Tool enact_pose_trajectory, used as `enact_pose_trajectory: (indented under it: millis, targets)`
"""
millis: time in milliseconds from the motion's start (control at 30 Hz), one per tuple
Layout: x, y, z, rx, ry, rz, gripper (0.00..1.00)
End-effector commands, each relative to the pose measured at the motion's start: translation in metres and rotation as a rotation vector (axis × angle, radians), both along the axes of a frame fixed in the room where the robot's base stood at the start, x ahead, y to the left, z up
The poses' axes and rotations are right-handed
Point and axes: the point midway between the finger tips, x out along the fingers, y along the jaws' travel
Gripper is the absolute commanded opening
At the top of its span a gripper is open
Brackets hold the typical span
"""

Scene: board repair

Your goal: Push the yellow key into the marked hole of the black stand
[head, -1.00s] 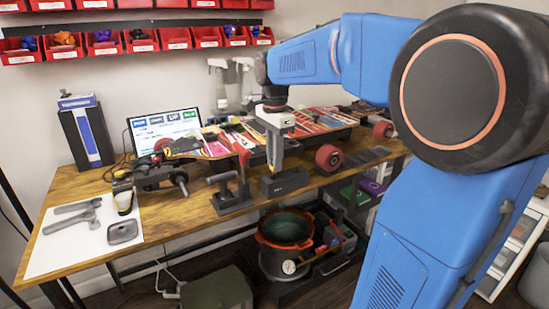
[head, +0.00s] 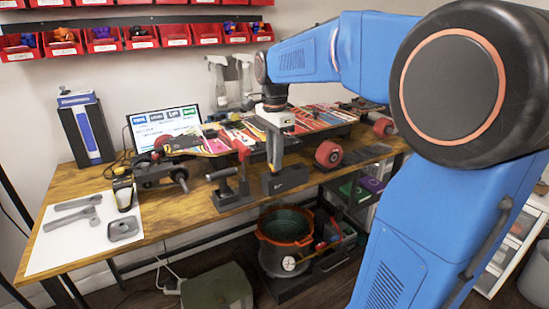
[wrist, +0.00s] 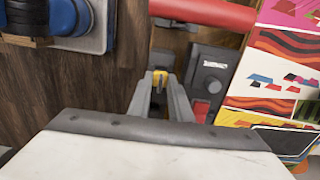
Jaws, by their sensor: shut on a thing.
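The black stand (head: 288,182) is a small dark block near the front edge of the workbench in the head view. My gripper (head: 274,167) points down at it, with its fingertips at or just above the stand's top. In the wrist view my gripper (wrist: 160,88) is shut on the yellow key (wrist: 160,77), which shows as a small yellow patch between the fingertips. Most of the key is hidden by the fingers. The marked hole cannot be made out, and I cannot tell whether the key's tip is in it.
A dark tool with an upright handle (head: 228,188) stands close on the left. The patterned skateboard deck (head: 310,118) lies behind, with a red wheel (head: 329,154) to the right. A white mat (head: 75,238) with grey tools lies at left. A pot (head: 285,226) stands below the bench.

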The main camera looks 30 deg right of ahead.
Motion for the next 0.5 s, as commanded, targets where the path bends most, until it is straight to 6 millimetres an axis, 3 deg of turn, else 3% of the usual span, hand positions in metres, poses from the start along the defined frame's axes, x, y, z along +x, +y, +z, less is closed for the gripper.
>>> enact_pose_trajectory:
  millis: [500]
  targets:
    - [-0.0001,0.0,-0.0055,0.0,0.0,0.0,0.0]
